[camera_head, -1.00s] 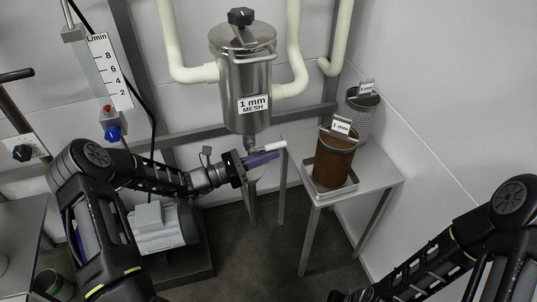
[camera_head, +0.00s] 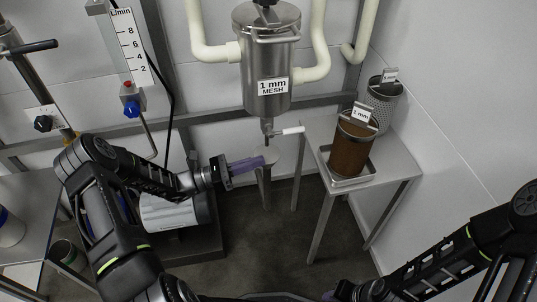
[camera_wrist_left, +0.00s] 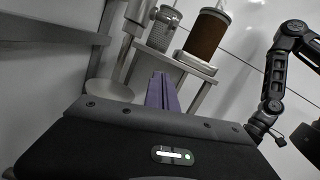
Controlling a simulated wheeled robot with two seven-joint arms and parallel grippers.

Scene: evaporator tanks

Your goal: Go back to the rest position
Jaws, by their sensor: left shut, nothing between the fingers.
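My left gripper (camera_head: 262,162) has purple fingers, shut with nothing between them. It points right, below and left of the white valve handle (camera_head: 291,131) under the steel strainer housing (camera_head: 266,60) marked 1 mm mesh, and looks apart from the handle. Its closed fingers also show in the left wrist view (camera_wrist_left: 163,92). My right arm comes in from the lower right; only a small purple bit of its gripper (camera_head: 328,295) shows at the bottom edge, so its jaws are hidden.
A small steel table (camera_head: 398,168) at right holds a tray (camera_head: 335,179) with a brown mesh basket (camera_head: 353,146) and a grey mesh basket (camera_head: 383,98) behind. A flowmeter (camera_head: 126,50) hangs at left. Floor between is clear.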

